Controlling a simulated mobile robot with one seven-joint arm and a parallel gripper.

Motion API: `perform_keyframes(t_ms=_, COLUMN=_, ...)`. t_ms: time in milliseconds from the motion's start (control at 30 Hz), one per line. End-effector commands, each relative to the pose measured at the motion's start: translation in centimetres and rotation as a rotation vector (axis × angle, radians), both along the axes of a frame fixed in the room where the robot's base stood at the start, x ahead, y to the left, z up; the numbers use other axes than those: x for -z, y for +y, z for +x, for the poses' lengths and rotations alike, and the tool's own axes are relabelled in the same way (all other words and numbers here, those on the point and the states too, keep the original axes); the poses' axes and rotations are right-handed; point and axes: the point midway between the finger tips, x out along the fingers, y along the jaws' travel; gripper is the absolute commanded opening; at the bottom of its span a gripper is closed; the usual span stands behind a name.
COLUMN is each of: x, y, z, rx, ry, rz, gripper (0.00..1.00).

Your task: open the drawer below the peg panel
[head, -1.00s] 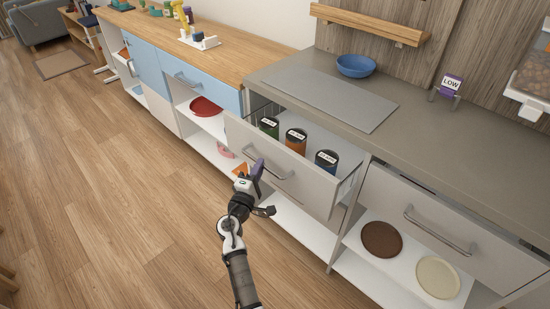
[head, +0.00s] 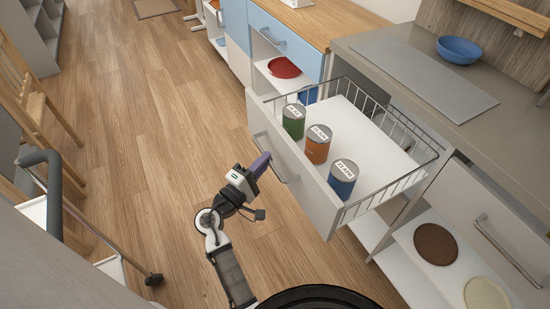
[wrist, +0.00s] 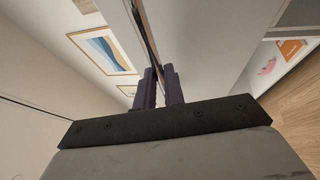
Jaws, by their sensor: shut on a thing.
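The grey-white drawer (head: 315,193) under the grey counter is pulled well out. Its wire-sided interior holds a green can (head: 293,122), an orange can (head: 318,144) and a blue can (head: 343,178) near the front. My gripper (head: 261,165) is at the left end of the metal bar handle (head: 286,177) on the drawer front. In the wrist view my purple-black fingers (wrist: 159,90) are shut around the handle bar (wrist: 146,38). The drawer front hides the cans there. I cannot make out pegs on the wood-grain panel (head: 440,16).
A blue bowl (head: 459,49) and grey mat (head: 425,70) are on the counter (head: 499,104). An open shelf (head: 410,261) with brown and cream plates is below right. A wheeled cart (head: 112,266) and wooden chair (head: 38,95) stand left. Open floor lies between.

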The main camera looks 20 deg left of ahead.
Motion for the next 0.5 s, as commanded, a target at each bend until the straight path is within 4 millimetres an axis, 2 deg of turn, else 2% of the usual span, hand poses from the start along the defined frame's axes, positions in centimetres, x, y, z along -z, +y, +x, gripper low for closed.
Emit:
perform_keyframes(t_ms=467, x=0.14, y=0.53, z=-0.68, rx=-0.004, ry=0.003, rz=-0.001, gripper=0.0)
perform_keyframes(t_ms=500, x=0.15, y=0.54, z=-0.69, rx=-0.005, ry=0.003, rz=-0.001, gripper=0.13)
